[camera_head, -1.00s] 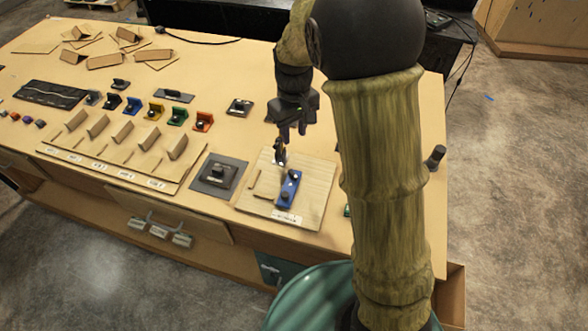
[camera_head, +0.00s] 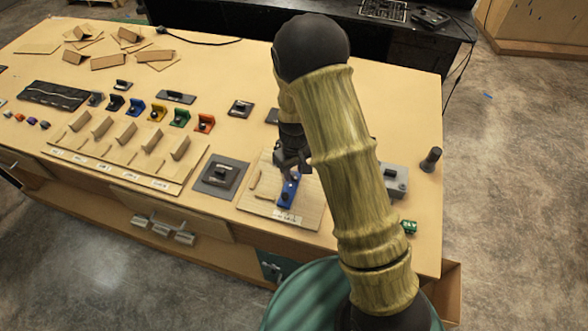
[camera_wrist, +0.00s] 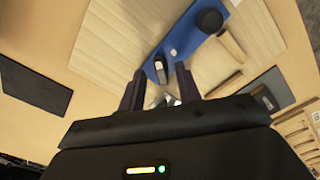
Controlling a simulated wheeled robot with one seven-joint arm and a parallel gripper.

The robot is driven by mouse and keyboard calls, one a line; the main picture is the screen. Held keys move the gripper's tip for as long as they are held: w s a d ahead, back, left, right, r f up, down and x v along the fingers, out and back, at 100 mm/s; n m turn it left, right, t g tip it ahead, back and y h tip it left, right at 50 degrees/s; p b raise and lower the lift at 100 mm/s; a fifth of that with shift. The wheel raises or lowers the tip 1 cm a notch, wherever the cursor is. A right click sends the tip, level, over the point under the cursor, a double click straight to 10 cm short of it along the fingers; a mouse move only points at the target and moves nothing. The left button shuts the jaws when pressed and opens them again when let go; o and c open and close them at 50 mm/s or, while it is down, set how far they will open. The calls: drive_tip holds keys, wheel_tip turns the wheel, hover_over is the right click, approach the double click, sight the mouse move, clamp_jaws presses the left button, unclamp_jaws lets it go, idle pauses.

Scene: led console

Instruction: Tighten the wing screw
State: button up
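A blue bar (camera_head: 287,195) lies on a light wooden board (camera_head: 257,205) on the table. It also shows in the wrist view (camera_wrist: 186,38), with a round black knob (camera_wrist: 209,20) at its far end and a small dark post (camera_wrist: 160,68) at its near end. My gripper (camera_head: 289,173) is over the bar's far end in the head view. In the wrist view its two dark fingers (camera_wrist: 160,78) are apart, with the post seen between their tips. A shiny metallic piece (camera_wrist: 167,99) shows between the fingers; I cannot tell whether it is the wing screw or touches them.
A dark square plate with a block (camera_head: 220,175) is left of the board. A grey box (camera_head: 395,180) and a black cylinder (camera_head: 431,158) stand to the right. Coloured brackets (camera_head: 180,117) and a wooden rack (camera_head: 125,150) fill the left part of the table.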

drive_tip(key=shift+f, duration=0.45)
drive_tip(key=shift+c, duration=0.4)
clamp_jaws()
drive_tip(key=shift+m, duration=0.4)
drive_tip(key=m, duration=0.4)
drive_tip(key=shift+a, duration=0.1)
drive_tip(key=m, duration=0.5)
drive_tip(key=shift+a+r+m, duration=0.1)
drive_tip(key=shift+m, duration=0.3)
drive_tip(key=shift+w, duration=0.1)
